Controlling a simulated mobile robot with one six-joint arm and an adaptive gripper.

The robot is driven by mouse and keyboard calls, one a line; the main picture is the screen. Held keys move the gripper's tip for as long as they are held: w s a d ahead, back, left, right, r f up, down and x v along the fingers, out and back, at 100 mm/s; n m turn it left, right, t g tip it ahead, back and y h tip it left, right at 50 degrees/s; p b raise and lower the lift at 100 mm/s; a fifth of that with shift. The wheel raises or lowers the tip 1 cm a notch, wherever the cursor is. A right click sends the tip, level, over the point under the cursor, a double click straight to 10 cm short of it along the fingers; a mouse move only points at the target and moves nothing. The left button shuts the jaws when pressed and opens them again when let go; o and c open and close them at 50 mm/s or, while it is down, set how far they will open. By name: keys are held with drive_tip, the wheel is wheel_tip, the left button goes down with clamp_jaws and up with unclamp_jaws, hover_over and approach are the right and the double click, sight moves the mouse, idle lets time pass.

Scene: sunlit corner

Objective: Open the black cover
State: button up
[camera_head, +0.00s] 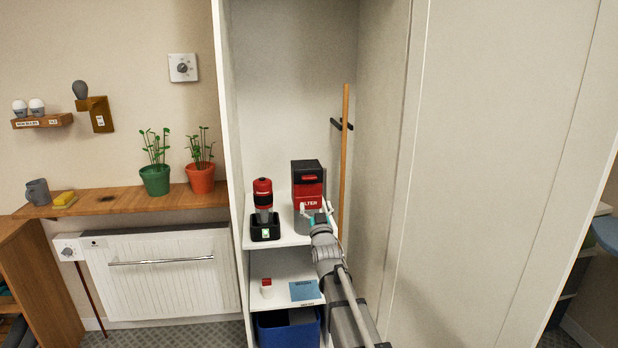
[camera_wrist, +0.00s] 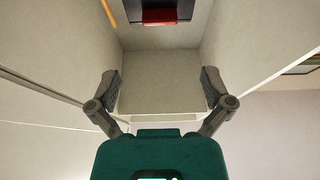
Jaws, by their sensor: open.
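The black cover (camera_head: 306,170) is the upper part of a box standing on the cabinet's upper shelf. A red strip crosses it, and a red front labelled "FILTER" (camera_head: 311,203) is below. My gripper (camera_head: 318,214) is in front of the box's lower part, hiding some of it. In the wrist view, my gripper (camera_wrist: 160,88) has its two fingers wide apart with nothing between them. The black cover (camera_wrist: 130,14) with its red piece (camera_wrist: 160,17) shows at the top edge of that view, beyond the fingertips. The cover looks shut; contact with the gripper cannot be made out.
A red-and-black device (camera_head: 263,195) in a black dock stands left of the box. A wooden pole (camera_head: 345,150) with a black cross-piece stands close on its right. Cabinet walls bound both sides. A lower shelf holds small items above a blue bin (camera_head: 285,330).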

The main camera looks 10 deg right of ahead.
sight(310, 178)
drive_tip(key=p+x, duration=0.4)
drive_tip(key=x, duration=0.8)
drive_tip(key=shift+w+r+p, duration=0.2)
drive_tip(key=shift+w+p, duration=0.1)
drive_tip(key=shift+w, duration=0.05)
drive_tip(key=c, duration=1.2)
drive_tip(key=shift+a+r, duration=0.1)
